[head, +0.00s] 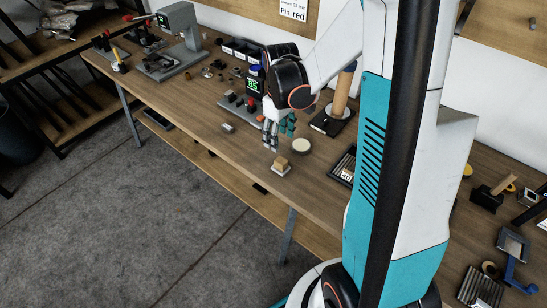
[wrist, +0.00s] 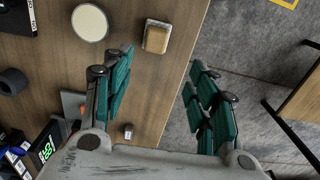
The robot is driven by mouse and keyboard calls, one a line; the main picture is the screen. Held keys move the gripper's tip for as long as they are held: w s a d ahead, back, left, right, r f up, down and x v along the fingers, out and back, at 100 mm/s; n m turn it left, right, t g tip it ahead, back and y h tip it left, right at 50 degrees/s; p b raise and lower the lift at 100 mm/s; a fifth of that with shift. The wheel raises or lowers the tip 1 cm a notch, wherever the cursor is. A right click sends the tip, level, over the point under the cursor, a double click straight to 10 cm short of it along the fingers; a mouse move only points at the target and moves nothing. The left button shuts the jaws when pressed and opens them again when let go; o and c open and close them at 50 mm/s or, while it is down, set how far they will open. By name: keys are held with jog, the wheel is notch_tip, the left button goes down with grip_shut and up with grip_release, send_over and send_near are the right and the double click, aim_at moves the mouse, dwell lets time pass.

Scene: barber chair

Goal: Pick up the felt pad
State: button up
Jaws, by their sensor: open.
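A small tan block on a pale square base (head: 281,168) sits near the table's front edge. It also shows in the wrist view (wrist: 156,39), ahead of and between the fingertips. A round cream disc with a dark rim (head: 301,145) lies just behind it, and in the wrist view (wrist: 90,22) it is at upper left. I cannot tell for sure which is the felt pad; the pale square base under the block looks soft-edged. My gripper (head: 276,143) is open and empty above the table, behind and apart from the block. Its spread teal fingers show in the wrist view (wrist: 163,82).
A small metal piece (head: 228,127) lies left of my gripper. A device with a green display (head: 253,85) and a grey tray stand behind it. A wooden roll on a dark base (head: 343,93) stands at the right. The table edge lies close in front of the block.

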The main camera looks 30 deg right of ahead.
aim_at(281, 160)
notch_tip(281, 160, down, 8)
jog(key=shift+r+b, duration=0.1)
jog(key=shift+b, duration=1.15)
jog(key=shift+d+f+b, duration=0.25)
jog(key=shift+f+b, duration=0.4)
jog(key=shift+f, duration=0.7)
jog(key=shift+d+f+b, duration=0.2)
jog(key=shift+f+b, duration=0.45)
jog(key=shift+f, duration=0.7)
jog(key=shift+s, duration=0.1)
jog(key=shift+r, duration=0.1)
jog(key=c, duration=1.1)
